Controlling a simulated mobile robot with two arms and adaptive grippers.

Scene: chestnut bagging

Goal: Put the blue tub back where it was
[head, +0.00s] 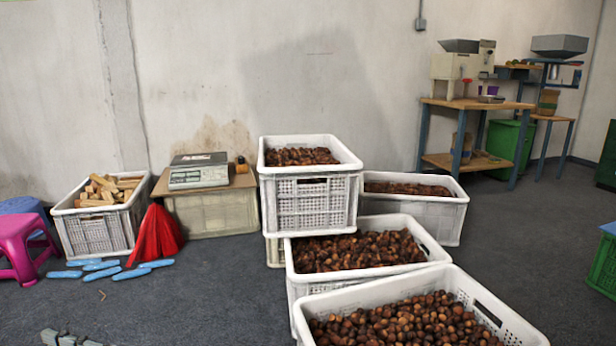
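I cannot make out a blue tub for certain. A small piece of a blue object (608,228) shows at the right edge, above a green crate (605,265); most of it is cut off, so I cannot tell what it is. Part of what looks like my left gripper (68,339) shows at the bottom left edge, over the floor. Its fingers are mostly out of the frame, and I cannot see it holding anything. My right gripper is not in view.
White crates of chestnuts (410,285) stand in the middle and front. To the left are a scale (198,178), a red folded object (155,238), a crate of wood (90,232), blue slippers (100,267) and a pink stool (20,245).

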